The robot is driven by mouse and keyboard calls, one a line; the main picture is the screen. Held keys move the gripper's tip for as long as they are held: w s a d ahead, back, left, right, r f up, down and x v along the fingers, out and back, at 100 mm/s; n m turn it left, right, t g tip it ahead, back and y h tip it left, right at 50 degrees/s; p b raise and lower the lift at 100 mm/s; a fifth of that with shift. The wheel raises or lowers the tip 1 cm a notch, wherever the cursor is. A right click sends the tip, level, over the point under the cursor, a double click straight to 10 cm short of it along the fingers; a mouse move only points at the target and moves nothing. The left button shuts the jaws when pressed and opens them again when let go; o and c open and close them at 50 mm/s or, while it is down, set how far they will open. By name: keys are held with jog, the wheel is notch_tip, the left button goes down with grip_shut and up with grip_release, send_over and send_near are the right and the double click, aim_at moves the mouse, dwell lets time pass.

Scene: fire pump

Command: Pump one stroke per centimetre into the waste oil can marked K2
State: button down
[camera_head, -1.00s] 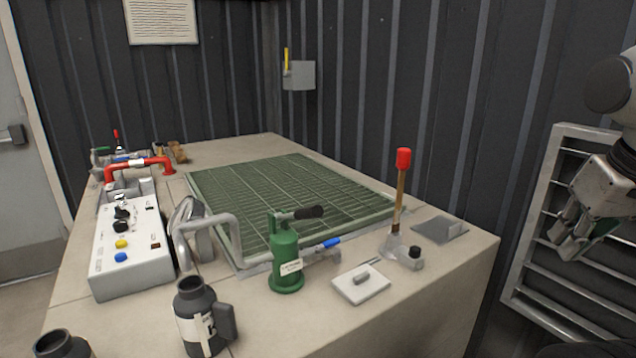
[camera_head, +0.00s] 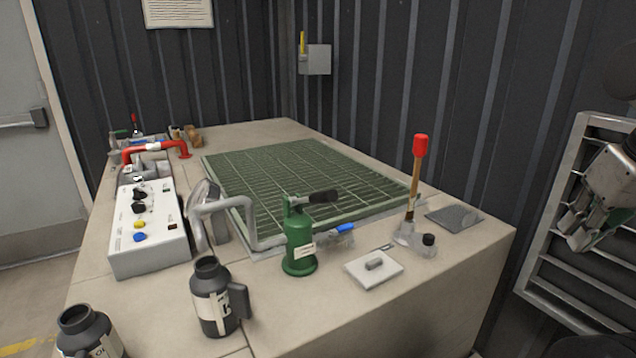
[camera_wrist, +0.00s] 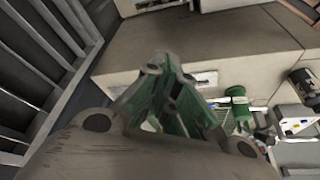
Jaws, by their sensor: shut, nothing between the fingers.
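A green hand pump (camera_head: 299,240) with a black handle and a pale label stands upright on the bench, beside a bent grey pipe (camera_head: 235,203). A dark can (camera_head: 212,300) with a side grip and a partly turned label stands in front of it. A second dark can (camera_head: 90,335) is cut off at the bottom left. I cannot read K2 for certain on either. My gripper (camera_head: 573,234) is shut and empty, off the bench's right side. It also shows in the wrist view (camera_wrist: 158,62).
A control box (camera_head: 148,230) with knobs and buttons, and a red pipe (camera_head: 158,150), are on the left. A green grating (camera_head: 300,180) covers the bench's middle. A white plate (camera_head: 373,268) lies at the front. A slatted metal rack (camera_head: 545,290) stands on the right, behind my gripper.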

jog(key=w+a+r+n+y, duration=0.1)
jog(key=w+a+r, duration=0.3)
jog(key=a, duration=0.8)
jog(key=w+a+r+n+g+y, duration=0.1)
jog(key=w+a+r, duration=0.3)
jog(key=w+a, duration=0.4)
jog(key=w+a+r+n+g+y, duration=0.1)
jog(key=w+a+r, duration=0.3)
jog(key=a, duration=1.2)
jog(key=w+n, duration=0.1)
jog(key=w, duration=0.2)
jog(key=shift+a+r+n, duration=0.35)
jog(key=shift+a+n, duration=0.05)
jog(key=shift+w, duration=0.1)
